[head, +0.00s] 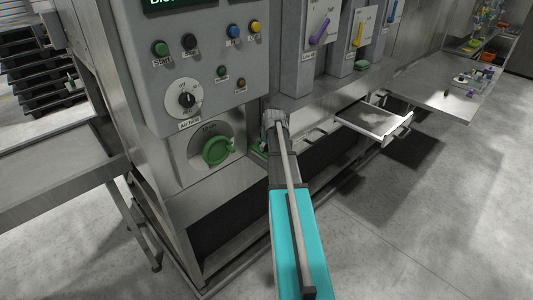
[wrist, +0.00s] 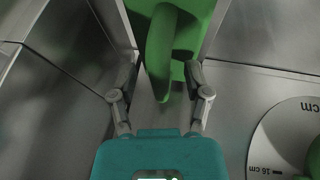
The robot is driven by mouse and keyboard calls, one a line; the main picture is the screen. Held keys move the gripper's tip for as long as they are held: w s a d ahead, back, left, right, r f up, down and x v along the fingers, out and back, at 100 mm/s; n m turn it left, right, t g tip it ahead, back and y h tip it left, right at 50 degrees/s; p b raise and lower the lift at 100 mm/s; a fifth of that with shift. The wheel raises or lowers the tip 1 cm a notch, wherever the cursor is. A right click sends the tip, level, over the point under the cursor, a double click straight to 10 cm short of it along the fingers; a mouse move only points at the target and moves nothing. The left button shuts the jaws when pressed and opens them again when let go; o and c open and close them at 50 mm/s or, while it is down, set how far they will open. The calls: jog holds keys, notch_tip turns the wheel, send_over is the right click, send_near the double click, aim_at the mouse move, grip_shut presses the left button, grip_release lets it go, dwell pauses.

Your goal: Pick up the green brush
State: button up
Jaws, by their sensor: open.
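The green brush (wrist: 185,35) is at the top of the wrist view, with a curved green handle (wrist: 158,55) hanging toward my gripper. My gripper (wrist: 160,78) is open, with one finger on each side of the brush's lower end. I cannot tell whether either finger touches it. In the head view a bit of green, likely the brush (head: 259,149), shows low beside the control panel, just left of my gripper (head: 270,130). My arm hides most of it there.
A green knob (head: 217,150) on a round scale plate sits close to the left; the plate (wrist: 285,130) shows in the wrist view. An open drawer (head: 373,120) juts out to the right. A side table (head: 450,90) with small items stands farther right. The floor at right is clear.

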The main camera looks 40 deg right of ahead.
grip_shut()
jog(key=shift+r, duration=0.2)
dwell(0.5)
notch_tip(320, 180, up, 2)
jog(key=p, duration=0.2)
jog(key=shift+p, duration=0.3)
jog(key=s+d+r+p, duration=0.1)
jog(key=s+r+p, duration=0.9)
jog(key=s, duration=0.4)
jog(key=shift+d+r, duration=0.2)
jog(key=shift+r, duration=0.1)
